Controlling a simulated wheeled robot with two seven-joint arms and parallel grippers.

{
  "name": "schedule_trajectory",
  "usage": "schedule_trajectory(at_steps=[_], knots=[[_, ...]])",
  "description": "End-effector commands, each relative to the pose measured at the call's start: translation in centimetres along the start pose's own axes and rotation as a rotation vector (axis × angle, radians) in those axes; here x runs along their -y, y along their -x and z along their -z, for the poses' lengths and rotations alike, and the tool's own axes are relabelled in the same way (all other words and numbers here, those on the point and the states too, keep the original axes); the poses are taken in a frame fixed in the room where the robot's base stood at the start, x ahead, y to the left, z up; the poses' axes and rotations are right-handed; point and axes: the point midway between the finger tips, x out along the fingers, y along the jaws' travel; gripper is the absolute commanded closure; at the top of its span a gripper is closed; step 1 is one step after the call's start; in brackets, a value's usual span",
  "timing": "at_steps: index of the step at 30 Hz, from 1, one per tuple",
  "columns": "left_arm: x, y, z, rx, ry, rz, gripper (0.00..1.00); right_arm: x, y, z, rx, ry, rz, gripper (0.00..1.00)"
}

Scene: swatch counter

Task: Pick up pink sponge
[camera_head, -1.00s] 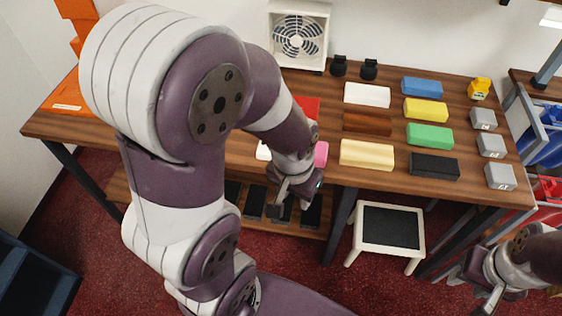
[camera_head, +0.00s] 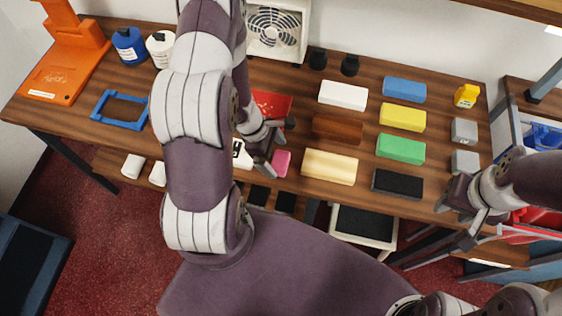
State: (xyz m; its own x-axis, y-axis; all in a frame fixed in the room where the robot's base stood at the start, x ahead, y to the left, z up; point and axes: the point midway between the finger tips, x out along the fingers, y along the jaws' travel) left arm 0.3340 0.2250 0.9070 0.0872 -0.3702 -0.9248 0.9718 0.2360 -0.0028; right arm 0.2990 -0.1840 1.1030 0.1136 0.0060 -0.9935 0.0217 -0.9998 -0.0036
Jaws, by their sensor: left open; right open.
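The pink sponge (camera_head: 282,162) lies near the front edge of the wooden counter, left of the cream block (camera_head: 330,167). My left gripper (camera_head: 273,149) is open and empty, just above and left of the sponge in the picture. One finger shows close beside the sponge's left side; whether it touches cannot be told. My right gripper (camera_head: 455,225) is open and empty at the counter's front right edge, below the black block (camera_head: 397,183).
White, brown, blue, yellow and green (camera_head: 400,149) blocks stand in rows to the right. A red item (camera_head: 271,104) lies behind my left gripper. A blue frame (camera_head: 121,109), bottles and an orange stand (camera_head: 68,58) are on the left. A fan (camera_head: 275,30) stands at the back.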

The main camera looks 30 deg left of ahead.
Motion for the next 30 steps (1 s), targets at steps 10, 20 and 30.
schedule_trajectory(at_steps=[10, 20, 30], knots=[[-0.2, -3.8, -0.4, 0.0, -0.001, 0.001, 0.0, 0.0, 0.1, 0.0, -0.001, 0.0, 0.0, 0.57], [-0.2, -3.8, -0.4, 0.0, -0.002, 0.001, 0.5, 0.0, 0.1, 0.0, -0.001, 0.0, 0.0, 0.57], [-0.3, -3.0, -0.7, 0.0, -0.004, -0.001, 0.5, 0.0, 0.1, 0.0, -0.001, 0.0, 0.0, 0.57]])
